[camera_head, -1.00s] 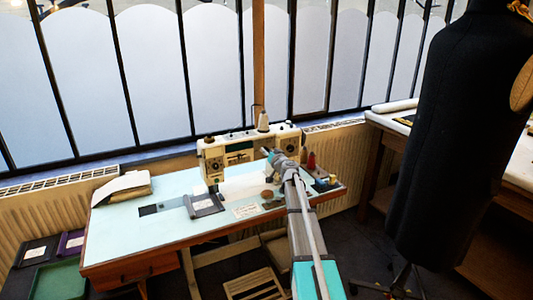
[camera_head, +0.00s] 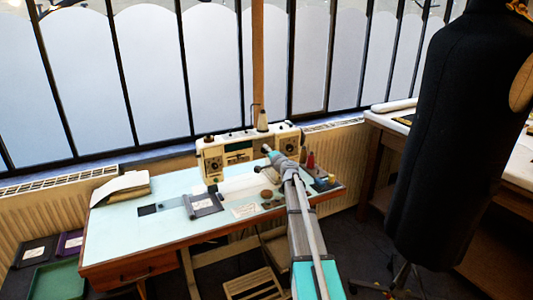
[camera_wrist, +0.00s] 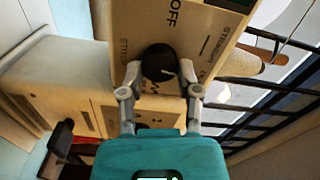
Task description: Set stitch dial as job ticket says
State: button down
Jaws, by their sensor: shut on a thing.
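The cream sewing machine (camera_head: 212,158) stands at the back of the pale blue table. In the head view my gripper (camera_head: 272,152) is at the machine's front and hides the dial. A small white card (camera_head: 244,211), possibly the job ticket, lies on the table; its writing is unreadable.
A dark tray (camera_head: 204,205) and folded cloth (camera_head: 122,187) lie on the table. Small spools and other items (camera_head: 322,184) sit near its right end. A black dress form (camera_head: 440,130) stands to the right. Barred windows are behind the machine.

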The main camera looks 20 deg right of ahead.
jog(key=m, duration=0.4)
jog(key=shift+f+m, duration=0.1)
jog(key=shift+m, duration=0.2)
jog(key=m, duration=0.3)
jog(key=shift+m, duration=0.4)
jog(key=m, duration=0.4)
jog(key=shift+f, duration=0.1)
jog(key=shift+a+m, duration=0.1)
jog(key=shift+m, duration=1.8)
jog(key=shift+c, duration=1.5)
grip_release()
